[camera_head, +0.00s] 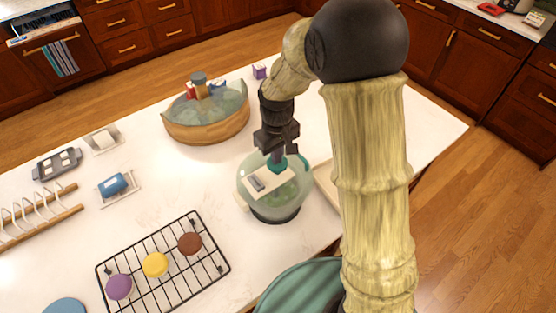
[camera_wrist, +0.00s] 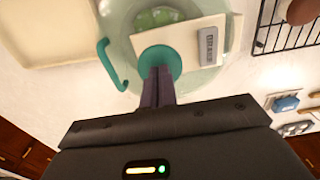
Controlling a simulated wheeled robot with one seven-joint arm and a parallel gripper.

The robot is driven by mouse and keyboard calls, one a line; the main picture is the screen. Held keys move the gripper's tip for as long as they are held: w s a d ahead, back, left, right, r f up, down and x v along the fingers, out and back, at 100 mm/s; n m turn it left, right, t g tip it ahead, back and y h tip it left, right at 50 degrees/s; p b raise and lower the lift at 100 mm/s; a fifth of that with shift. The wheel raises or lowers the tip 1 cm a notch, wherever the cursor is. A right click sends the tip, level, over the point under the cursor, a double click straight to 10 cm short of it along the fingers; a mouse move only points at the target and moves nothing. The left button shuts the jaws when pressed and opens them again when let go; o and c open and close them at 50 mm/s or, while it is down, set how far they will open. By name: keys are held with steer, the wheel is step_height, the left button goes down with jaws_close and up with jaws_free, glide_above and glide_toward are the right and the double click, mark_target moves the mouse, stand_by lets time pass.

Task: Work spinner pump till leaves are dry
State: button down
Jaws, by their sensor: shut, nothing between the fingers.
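The salad spinner (camera_head: 274,196) stands on the white counter, a clear bowl with a dark base and green leaves (camera_head: 284,192) visible inside. On its pale lid sits a teal round pump knob (camera_wrist: 160,61); a teal curved handle (camera_wrist: 111,64) shows beside it in the wrist view. A small grey display panel (camera_wrist: 207,46) is on the lid. My gripper (camera_head: 277,157) is directly above the spinner with its fingers together, empty. In the wrist view my gripper (camera_wrist: 158,75) has its fingertips at the pump knob; whether they press it I cannot tell.
A wooden basin (camera_head: 208,130) stands behind the spinner. A black cooling rack (camera_head: 163,262) with coloured round pieces is at the front left. A beige tray (camera_head: 327,186) lies right of the spinner, a blue sponge on a dish (camera_head: 117,185) at left.

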steer(key=shift+r+p, duration=0.85)
steer(key=shift+r, duration=0.5)
steer(key=shift+f, duration=0.15)
steer(key=shift+f+b, duration=1.75)
steer(key=shift+f, duration=0.6)
steer(key=shift+r+p, duration=2.1)
steer(key=shift+r, duration=0.4)
steer(key=shift+f, duration=0.15)
steer(key=shift+f+b, duration=1.8)
steer(key=shift+f, duration=0.6)
steer(key=shift+r+p, duration=2.05)
steer(key=shift+r, duration=0.45)
